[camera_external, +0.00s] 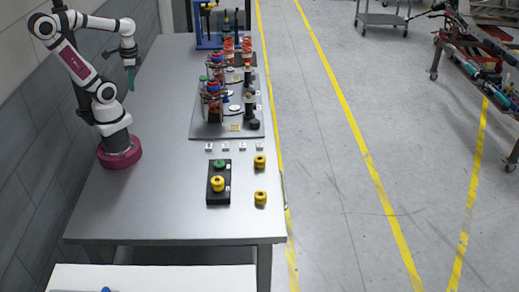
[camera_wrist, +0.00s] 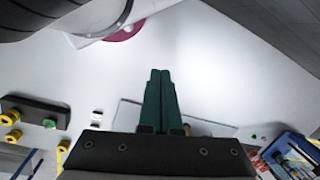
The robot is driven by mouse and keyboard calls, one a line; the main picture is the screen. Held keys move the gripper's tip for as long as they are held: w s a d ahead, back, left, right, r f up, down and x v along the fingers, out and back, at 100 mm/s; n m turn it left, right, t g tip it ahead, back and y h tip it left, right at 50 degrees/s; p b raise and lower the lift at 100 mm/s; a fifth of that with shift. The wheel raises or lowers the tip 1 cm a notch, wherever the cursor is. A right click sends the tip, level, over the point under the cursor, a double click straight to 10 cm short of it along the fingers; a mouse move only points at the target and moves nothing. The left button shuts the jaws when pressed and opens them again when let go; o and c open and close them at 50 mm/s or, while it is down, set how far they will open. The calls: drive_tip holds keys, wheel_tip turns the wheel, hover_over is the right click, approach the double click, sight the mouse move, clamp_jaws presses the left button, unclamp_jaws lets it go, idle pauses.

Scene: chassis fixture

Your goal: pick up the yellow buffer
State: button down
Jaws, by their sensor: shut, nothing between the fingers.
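My gripper (camera_external: 131,80) hangs with green fingers above the back left of the table, well away from the yellow pieces. In the wrist view its fingers (camera_wrist: 160,75) are together and empty. Two yellow buffers stand on the table near its right edge, a farther one (camera_external: 259,161) and a nearer one (camera_external: 260,197). A third yellow buffer (camera_external: 217,183) sits on a black block (camera_external: 218,199) beside a green piece (camera_external: 219,165). The block (camera_wrist: 30,107) and green piece (camera_wrist: 49,123) also show at the left of the wrist view, with yellow pieces nearby.
A grey plate (camera_external: 205,129) carries several red, blue and dark parts. A row of small white pieces (camera_external: 226,147) lies in front of it. A blue frame (camera_external: 211,40) stands at the far end. The table (camera_external: 160,180) is bare along its left and middle.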

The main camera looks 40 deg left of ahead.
drive_tip(key=shift+c, duration=1.2)
unclamp_jaws()
drive_tip(key=w+d+r+m+h, duration=0.1)
drive_tip(key=w+d+m+h, duration=0.1)
drive_tip(key=w+d+m, duration=0.7)
drive_tip(key=m+h, duration=0.4)
drive_tip(key=m, duration=0.2)
hover_over(259, 156)
drive_tip(key=a, duration=0.5)
wheel_tip(259, 156, down, 8)
drive_tip(key=shift+w+r+g, duration=0.25)
drive_tip(key=shift+w+g, duration=0.05)
drive_tip(key=shift+g, duration=0.1)
drive_tip(key=x, duration=1.5)
drive_tip(key=shift+d+f, duration=0.1)
drive_tip(key=shift+f, duration=0.1)
drive_tip(key=shift+c, duration=0.2)
